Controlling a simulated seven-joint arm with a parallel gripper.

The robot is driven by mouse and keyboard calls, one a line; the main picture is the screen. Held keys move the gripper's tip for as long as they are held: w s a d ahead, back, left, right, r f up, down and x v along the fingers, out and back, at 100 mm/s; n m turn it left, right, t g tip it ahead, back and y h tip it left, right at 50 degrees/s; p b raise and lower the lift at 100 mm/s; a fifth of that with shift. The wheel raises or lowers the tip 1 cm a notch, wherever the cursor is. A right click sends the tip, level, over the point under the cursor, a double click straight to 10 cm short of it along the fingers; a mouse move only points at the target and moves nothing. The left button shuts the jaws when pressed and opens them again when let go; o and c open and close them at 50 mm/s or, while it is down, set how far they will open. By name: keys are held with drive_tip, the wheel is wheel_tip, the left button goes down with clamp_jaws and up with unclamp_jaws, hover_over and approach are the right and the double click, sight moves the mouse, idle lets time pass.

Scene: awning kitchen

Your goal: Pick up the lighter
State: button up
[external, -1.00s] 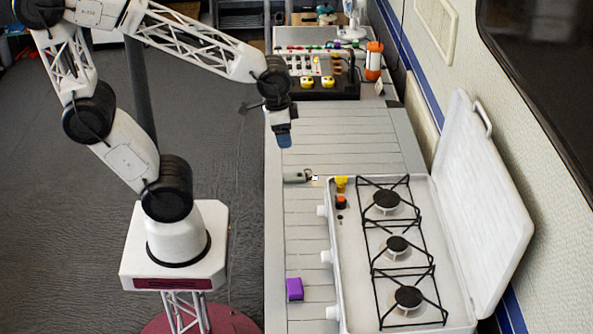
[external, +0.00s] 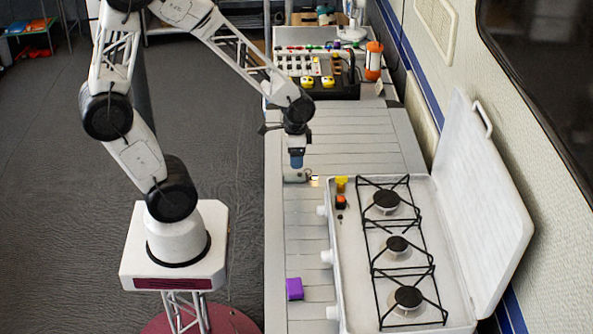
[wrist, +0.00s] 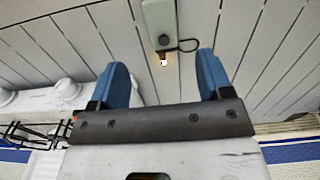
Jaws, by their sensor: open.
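The lighter (external: 294,177) is a small grey-green object lying on the slatted counter, left of the stove, with a bright tip at its right end. In the wrist view the lighter (wrist: 159,25) is at the top, with its glowing tip pointing down the picture and a dark wire loop at its side. My gripper (external: 296,165) is just above the lighter in the external view. In the wrist view my gripper (wrist: 162,67) has its blue fingers wide apart and nothing held between them.
A white camp stove (external: 345,285) with its lid up stands at the right. A yellow item (external: 341,183) and an orange-and-black item (external: 341,201) sit at its back left corner. A purple block (external: 294,289) lies nearer the front. The counter behind the lighter is clear up to a control panel.

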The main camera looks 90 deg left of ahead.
sight(296, 175)
drive_tip(key=shift+f, duration=0.1)
drive_tip(key=shift+f, duration=1.2)
drive_tip(key=shift+f, duration=0.1)
drive_tip(key=shift+a+f, duration=0.15)
drive_tip(key=shift+f, duration=2.35)
drive_tip(key=shift+c, duration=0.4)
drive_tip(key=c, duration=0.9)
